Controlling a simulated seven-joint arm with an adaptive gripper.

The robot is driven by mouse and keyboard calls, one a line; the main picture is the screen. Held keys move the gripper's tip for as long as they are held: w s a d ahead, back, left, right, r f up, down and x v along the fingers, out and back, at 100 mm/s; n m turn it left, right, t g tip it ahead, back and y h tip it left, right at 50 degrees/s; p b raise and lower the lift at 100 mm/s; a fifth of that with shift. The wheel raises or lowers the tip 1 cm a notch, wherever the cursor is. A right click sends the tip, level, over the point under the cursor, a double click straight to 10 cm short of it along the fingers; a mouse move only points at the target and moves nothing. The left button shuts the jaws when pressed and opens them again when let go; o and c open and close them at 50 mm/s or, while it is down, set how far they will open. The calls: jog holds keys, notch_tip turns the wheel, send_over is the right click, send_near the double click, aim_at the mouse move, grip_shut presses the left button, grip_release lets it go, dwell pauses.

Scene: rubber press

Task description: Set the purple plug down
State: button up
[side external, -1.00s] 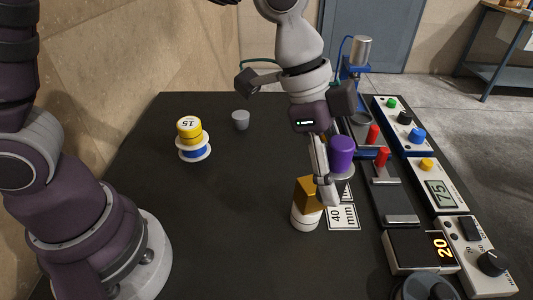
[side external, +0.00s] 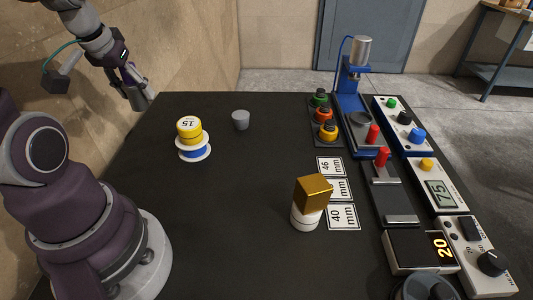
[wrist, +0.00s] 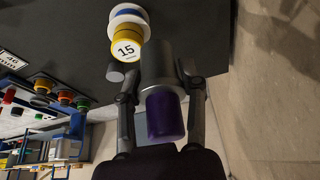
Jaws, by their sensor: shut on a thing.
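The purple plug (wrist: 165,115) is between the two fingers of my gripper (wrist: 160,95) in the wrist view. A grey metal cylinder (wrist: 158,62) joins its far end. In the side external view my gripper (side external: 131,86) is at the upper left, near the table's far left corner. It is shut on the plug and holds it raised and tilted. There the grey cylinder (side external: 142,99) shows, with only a little purple (side external: 128,72) visible above it.
A yellow piece marked 15 (side external: 189,128) tops a white-and-blue spool (side external: 194,150), with a small grey cup (side external: 240,120) nearby. A gold block (side external: 313,192) stands on a white cylinder near label cards (side external: 330,167). Devices line the right side. The table's middle (side external: 255,165) is clear.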

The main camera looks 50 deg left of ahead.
jog(key=shift+n, duration=0.7)
jog(key=f, duration=0.3)
jog(key=s+f, duration=0.1)
jog(key=f, duration=0.2)
jog(key=s+a+f, duration=0.1)
jog(key=f, duration=0.2)
jog(key=shift+f, duration=0.35)
jog(key=shift+w+a+f, duration=0.15)
jog(key=shift+a, duration=0.1)
jog(key=w+a, duration=0.3)
jog(key=a, duration=0.1)
jog(key=w+a+f, duration=0.1)
jog(key=w+a, duration=0.2)
jog(key=a, duration=0.1)
jog(key=w+a, duration=0.3)
jog(key=a, duration=0.1)
jog(key=shift+w+f, duration=0.3)
jog(key=shift+w, duration=0.1)
jog(key=shift+f, duration=1.65)
jog(key=shift+f, duration=0.1)
jog(key=o, duration=1.2)
